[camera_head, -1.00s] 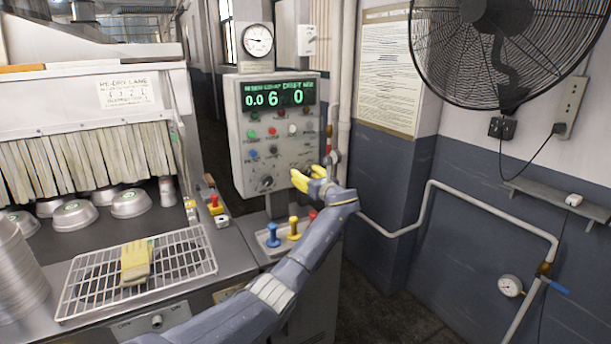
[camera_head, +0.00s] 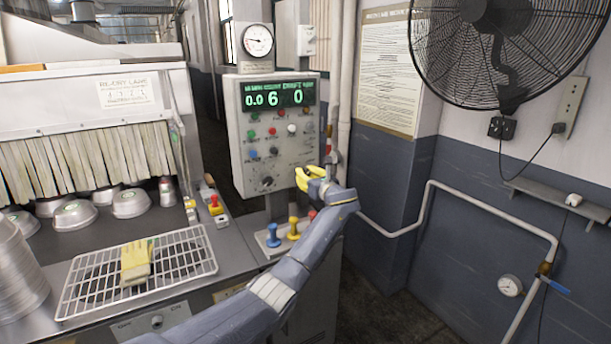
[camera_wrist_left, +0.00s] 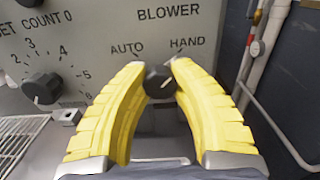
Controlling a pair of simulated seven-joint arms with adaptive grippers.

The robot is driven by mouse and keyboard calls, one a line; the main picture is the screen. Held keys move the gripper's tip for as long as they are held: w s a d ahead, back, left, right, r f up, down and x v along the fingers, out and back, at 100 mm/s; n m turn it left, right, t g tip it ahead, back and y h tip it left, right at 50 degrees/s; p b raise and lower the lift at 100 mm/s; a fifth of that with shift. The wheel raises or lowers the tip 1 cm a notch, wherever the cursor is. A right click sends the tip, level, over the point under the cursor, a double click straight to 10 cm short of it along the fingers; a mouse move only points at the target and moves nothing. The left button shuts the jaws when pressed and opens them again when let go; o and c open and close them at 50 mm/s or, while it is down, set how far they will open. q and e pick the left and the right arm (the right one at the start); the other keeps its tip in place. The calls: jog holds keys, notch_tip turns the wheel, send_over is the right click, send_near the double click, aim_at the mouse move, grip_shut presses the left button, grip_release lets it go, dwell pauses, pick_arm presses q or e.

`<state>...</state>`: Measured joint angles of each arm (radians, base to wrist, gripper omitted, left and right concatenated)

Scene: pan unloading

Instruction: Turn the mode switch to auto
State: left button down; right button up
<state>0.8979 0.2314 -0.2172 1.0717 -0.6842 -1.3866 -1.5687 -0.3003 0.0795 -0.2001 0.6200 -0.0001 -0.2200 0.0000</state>
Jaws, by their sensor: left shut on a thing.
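The mode switch (camera_wrist_left: 160,82) is a dark round knob below the word BLOWER on the grey control panel (camera_head: 240,140). AUTO is printed at its upper left and HAND at its upper right. My left gripper (camera_wrist_left: 160,75) has yellow ridged fingers, one on each side of the knob, with the tips closed on it. In the head view, the left gripper (camera_head: 309,180) is at the panel's lower right corner and its fingers hide the switch. My right gripper is in neither view.
A numbered SET COUNT dial (camera_wrist_left: 42,88) sits left of the switch. Blue, yellow and red levers (camera_head: 293,229) stand below the panel. A wire rack (camera_head: 190,255) with a yellow glove (camera_head: 136,263) lies at left. Pipes (camera_head: 345,80) run close on the right.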

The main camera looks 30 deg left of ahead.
pick_arm(q)
jog(key=shift+f, duration=0.2)
jog(key=n, duration=1.4)
jog(key=shift+r+n, duration=0.15)
jog(key=shift+n, duration=1.75)
jog(key=shift+w+d, duration=0.1)
jog(key=c, duration=1)
grip_release()
jog(key=v, duration=1.2)
jog(key=shift+r, duration=0.1)
